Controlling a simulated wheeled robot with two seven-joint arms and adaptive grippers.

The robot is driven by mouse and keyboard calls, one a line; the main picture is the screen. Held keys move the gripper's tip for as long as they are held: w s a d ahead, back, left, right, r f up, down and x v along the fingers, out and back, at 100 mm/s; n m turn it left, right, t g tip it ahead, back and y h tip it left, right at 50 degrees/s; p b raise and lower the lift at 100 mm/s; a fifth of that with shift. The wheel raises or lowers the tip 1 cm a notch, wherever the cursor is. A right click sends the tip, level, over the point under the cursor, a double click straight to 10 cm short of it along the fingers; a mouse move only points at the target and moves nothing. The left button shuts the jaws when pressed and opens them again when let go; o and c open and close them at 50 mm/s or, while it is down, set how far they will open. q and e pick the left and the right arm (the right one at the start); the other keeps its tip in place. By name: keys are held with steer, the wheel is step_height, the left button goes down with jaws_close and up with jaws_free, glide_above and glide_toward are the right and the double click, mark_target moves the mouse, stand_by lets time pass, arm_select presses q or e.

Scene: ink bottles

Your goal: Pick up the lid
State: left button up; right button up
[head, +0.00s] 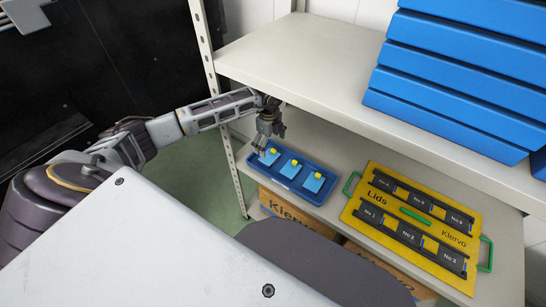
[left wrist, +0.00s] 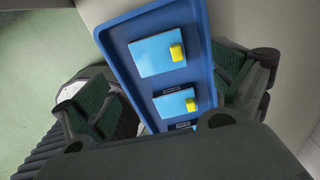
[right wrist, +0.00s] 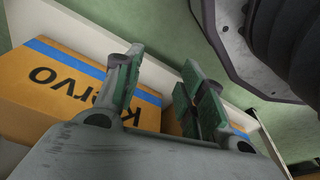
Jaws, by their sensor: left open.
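A blue tray (head: 317,199) on the lower shelf holds three light-blue square lids with yellow knobs: a left one (head: 268,158), a middle one (head: 290,170) and a right one (head: 313,184). My left gripper (head: 261,151) is open and empty, above the left lid at the tray's left end. In the left wrist view its fingers (left wrist: 168,98) stand apart on both sides of the tray (left wrist: 207,58). My right gripper (right wrist: 165,75) is open and empty, facing boxes.
Cardboard boxes (head: 295,214) stand below. A shelf post (head: 207,60) rises left.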

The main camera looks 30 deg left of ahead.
mark_target(269, 156)
stand_by(0.3)
arm_select(q)
steer(key=shift+f, duration=1.15)
arm_select(e)
steer(key=shift+w+a+r, duration=0.2)
steer(key=shift+r, duration=0.35)
arm_select(q)
steer(key=shift+f+b, duration=0.3)
steer(key=shift+f, duration=0.2)
step_height(269, 156, down, 3)
steer(key=shift+s+f+b, duration=0.1)
steer(key=shift+f+b, duration=0.1)
steer(key=shift+b, duration=0.15)
steer(key=shift+a+f, duration=0.1)
steer(key=shift+f, duration=0.3)
arm_select(e)
steer(key=r, duration=0.1)
steer(key=a+r, duration=0.1)
steer(key=shift+r, duration=0.4)
steer(key=shift+w, duration=0.15)
